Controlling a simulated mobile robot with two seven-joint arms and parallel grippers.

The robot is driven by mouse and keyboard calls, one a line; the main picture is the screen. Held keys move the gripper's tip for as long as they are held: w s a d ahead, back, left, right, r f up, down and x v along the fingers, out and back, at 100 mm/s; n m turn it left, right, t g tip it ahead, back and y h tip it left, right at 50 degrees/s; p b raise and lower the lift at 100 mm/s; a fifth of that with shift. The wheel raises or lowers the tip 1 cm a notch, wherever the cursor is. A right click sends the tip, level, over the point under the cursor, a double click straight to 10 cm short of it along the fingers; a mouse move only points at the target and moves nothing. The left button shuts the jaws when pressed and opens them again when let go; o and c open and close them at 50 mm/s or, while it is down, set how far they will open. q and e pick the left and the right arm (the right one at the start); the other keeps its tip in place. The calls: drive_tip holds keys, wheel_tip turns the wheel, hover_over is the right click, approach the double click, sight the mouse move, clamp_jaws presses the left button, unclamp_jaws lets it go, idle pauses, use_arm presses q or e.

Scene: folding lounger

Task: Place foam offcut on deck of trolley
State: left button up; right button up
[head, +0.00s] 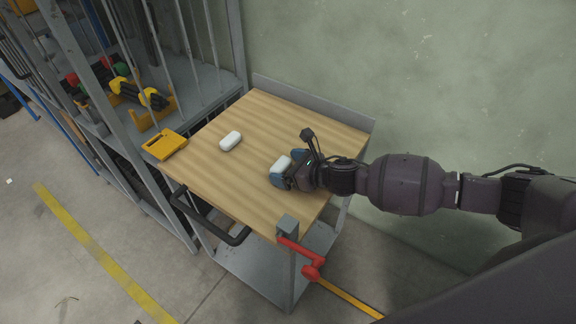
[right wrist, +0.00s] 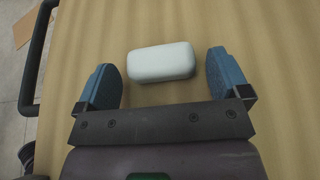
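The trolley has a wooden deck (head: 262,118). Two white rounded blocks show on it in the head view, and either could be the foam offcut. One white block (head: 230,140) lies left of the deck's middle, clear of my gripper. The other white block (head: 281,163) is at my right gripper (head: 281,171). In the right wrist view this block (right wrist: 161,62) sits between the blue fingertips of my right gripper (right wrist: 165,75), with a gap on both sides. The gripper is open, low over the deck. My left gripper is not in view.
A yellow case (head: 165,144) lies at the deck's left edge. A black handle (head: 208,218) runs along the front left side, and a red crank (head: 302,256) hangs at the front corner. A metal rack (head: 185,75) stands left, a green wall (head: 440,90) behind.

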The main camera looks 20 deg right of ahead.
drive_tip(key=shift+r, duration=0.15)
drive_tip(key=shift+s+d+r, duration=0.1)
drive_tip(key=shift+s, duration=0.05)
drive_tip(key=p+v, duration=0.1)
drive_tip(key=v, duration=1)
drive_tip(key=shift+s+d+r, duration=0.1)
drive_tip(key=shift+s+d, duration=0.1)
drive_tip(key=shift+s, duration=0.05)
